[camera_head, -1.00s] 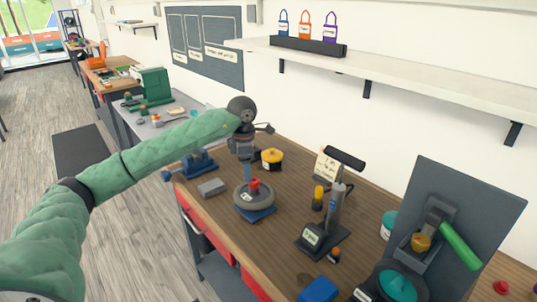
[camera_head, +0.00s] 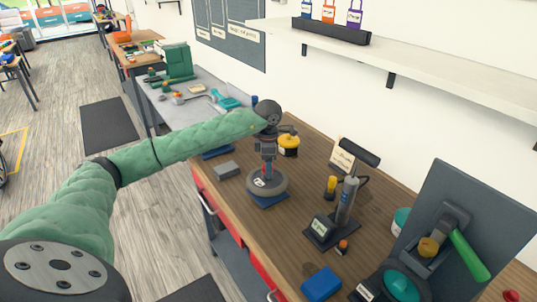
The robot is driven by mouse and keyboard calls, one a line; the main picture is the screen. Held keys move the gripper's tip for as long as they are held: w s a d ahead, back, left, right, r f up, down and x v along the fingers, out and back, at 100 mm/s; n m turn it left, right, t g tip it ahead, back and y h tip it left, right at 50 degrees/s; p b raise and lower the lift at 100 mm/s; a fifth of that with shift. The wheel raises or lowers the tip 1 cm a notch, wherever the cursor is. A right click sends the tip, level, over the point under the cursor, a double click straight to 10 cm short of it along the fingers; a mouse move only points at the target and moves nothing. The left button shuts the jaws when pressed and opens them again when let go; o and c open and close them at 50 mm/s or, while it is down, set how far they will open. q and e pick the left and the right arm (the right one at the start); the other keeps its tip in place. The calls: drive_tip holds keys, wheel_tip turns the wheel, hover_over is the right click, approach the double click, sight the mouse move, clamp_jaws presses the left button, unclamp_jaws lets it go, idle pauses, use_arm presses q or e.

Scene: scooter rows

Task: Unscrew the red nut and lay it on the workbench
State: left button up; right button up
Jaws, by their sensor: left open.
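The red nut (camera_head: 268,173) sits at the centre of a grey wheel (camera_head: 281,187), mostly hidden by my gripper. The wheel lies flat on a blue stand (camera_head: 270,202) on the wooden workbench (camera_head: 301,246). My left gripper (camera_head: 268,169) points straight down over the wheel's hub, with its open fingertips at the nut. I cannot tell whether the fingers touch it. My right gripper is out of view.
A grey block (camera_head: 226,169) lies left of the wheel, and a yellow pot (camera_head: 289,146) stands behind it. Bare bench lies in front of the wheel.

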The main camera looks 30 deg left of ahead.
use_arm(q)
drive_tip(key=shift+f, duration=0.35)
drive_tip(key=c, duration=1.1)
drive_tip(key=shift+o, duration=0.2)
